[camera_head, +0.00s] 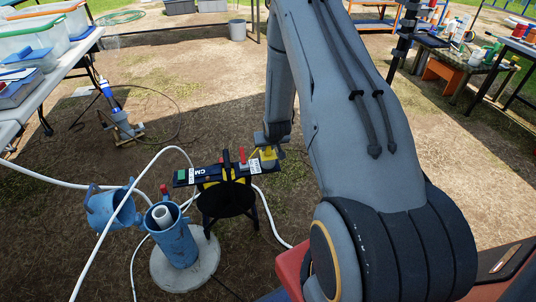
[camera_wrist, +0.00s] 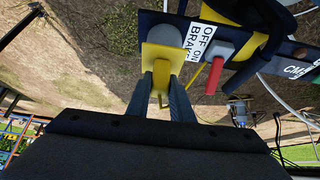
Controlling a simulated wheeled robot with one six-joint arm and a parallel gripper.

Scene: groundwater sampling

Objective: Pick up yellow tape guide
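The yellow tape guide (camera_wrist: 162,56) shows in the wrist view as a flat yellow plate with a narrow tab, in front of a grey round part at the end of the reel's dark blue bar. My gripper (camera_wrist: 162,88) has a finger on each side of the tab, and both fingertips appear to touch it. In the head view the guide (camera_head: 268,153) is a small yellow patch at the bar's right end, with my gripper (camera_head: 268,143) right at it and partly covering it. The guide appears to be still against the bar.
The reel (camera_head: 228,180) stands on dark legs; its bar has a red lever (camera_wrist: 214,76) and an "OFF ON BRAKE" label. A blue well pipe (camera_head: 172,242) with an open cap (camera_head: 110,207) stands at its left. White hose (camera_head: 72,184) crosses the ground. Tables stand left and right.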

